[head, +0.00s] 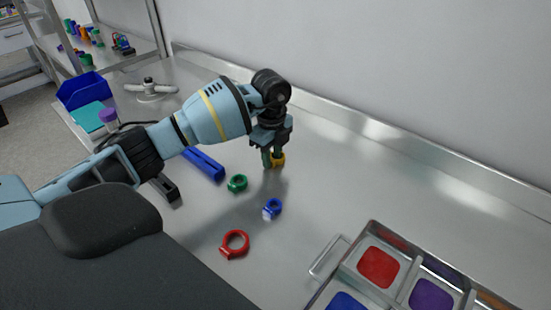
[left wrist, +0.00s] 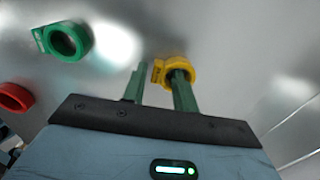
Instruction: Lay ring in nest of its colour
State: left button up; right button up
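My left gripper (head: 272,158) reaches down to a yellow ring (head: 278,160) on the steel bench. In the left wrist view the fingers (left wrist: 160,88) are apart. One finger overlaps the hole of the yellow ring (left wrist: 186,65); the other is beside its tab, with a gap. A green ring (head: 237,183), a blue ring (head: 273,207) and a red ring (head: 235,242) lie nearer. The tray (head: 346,268) at lower right has compartments with a red nest (head: 379,267), a purple nest (head: 432,296) and a blue nest (head: 346,302); an orange one is partly cut off. My right gripper is out of view.
A blue bar (head: 204,164) and a dark block (head: 164,187) lie by my left arm. A blue bin (head: 84,92) and a silver handled fitting (head: 150,89) stand farther back. A raised edge (head: 400,145) runs along the wall. The bench right of the gripper is clear.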

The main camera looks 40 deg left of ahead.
aim_at(272, 159)
pick_arm(q)
jog(key=shift+f, duration=0.1)
grip_shut()
dwell(0.4)
jog(key=shift+r, duration=0.7)
notch_tip(272, 159, up, 2)
jog(key=shift+r, duration=0.25)
jog(key=s+d, duration=0.1)
jog(key=s, duration=0.4)
jog(key=s+d, duration=0.1)
jog(key=s, duration=0.4)
jog(key=s+d+r, duration=0.1)
jog(key=s, duration=0.4)
jog(key=shift+s+d, duration=0.3)
jog(key=shift+s, duration=0.05)
